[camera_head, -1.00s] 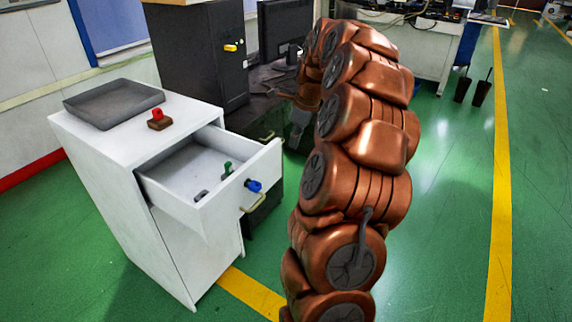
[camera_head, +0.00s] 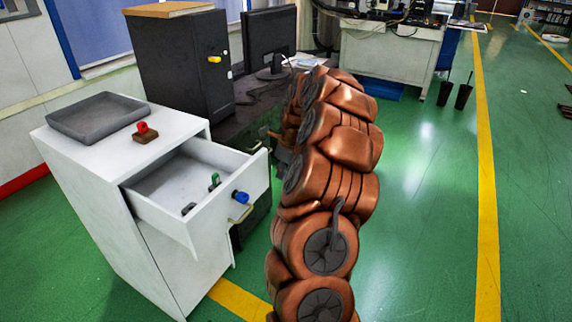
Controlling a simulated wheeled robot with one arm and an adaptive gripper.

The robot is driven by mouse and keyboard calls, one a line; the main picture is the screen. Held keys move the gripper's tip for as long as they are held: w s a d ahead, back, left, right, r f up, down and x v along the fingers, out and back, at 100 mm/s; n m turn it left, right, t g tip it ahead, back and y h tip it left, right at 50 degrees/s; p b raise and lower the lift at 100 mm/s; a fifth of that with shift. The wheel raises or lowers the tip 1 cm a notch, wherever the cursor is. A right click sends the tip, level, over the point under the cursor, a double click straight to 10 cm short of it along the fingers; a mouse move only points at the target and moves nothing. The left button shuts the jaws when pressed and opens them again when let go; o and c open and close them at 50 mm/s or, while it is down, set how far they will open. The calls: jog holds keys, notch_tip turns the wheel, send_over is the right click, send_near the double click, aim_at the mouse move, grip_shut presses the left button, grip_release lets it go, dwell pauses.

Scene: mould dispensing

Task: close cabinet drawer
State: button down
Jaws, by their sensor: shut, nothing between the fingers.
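The white cabinet (camera_head: 92,180) stands at the left. Its top drawer (camera_head: 217,208) is pulled out toward the lower right. The drawer front carries a pale handle (camera_head: 240,214) and a blue piece (camera_head: 241,197). A green piece (camera_head: 215,180) and a dark piece (camera_head: 188,209) are inside the drawer. My copper arm rises on the right of the drawer. My gripper (camera_head: 268,133) is small and partly hidden by my arm, just beyond the drawer's far right corner. It looks shut and empty. I cannot tell whether it touches the drawer.
A grey tray (camera_head: 97,118) and a red piece on a brown base (camera_head: 145,131) sit on the cabinet top.

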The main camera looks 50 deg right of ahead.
jog(key=w, duration=0.3)
jog(key=shift+a, duration=0.4)
jog(key=shift+w, duration=0.15)
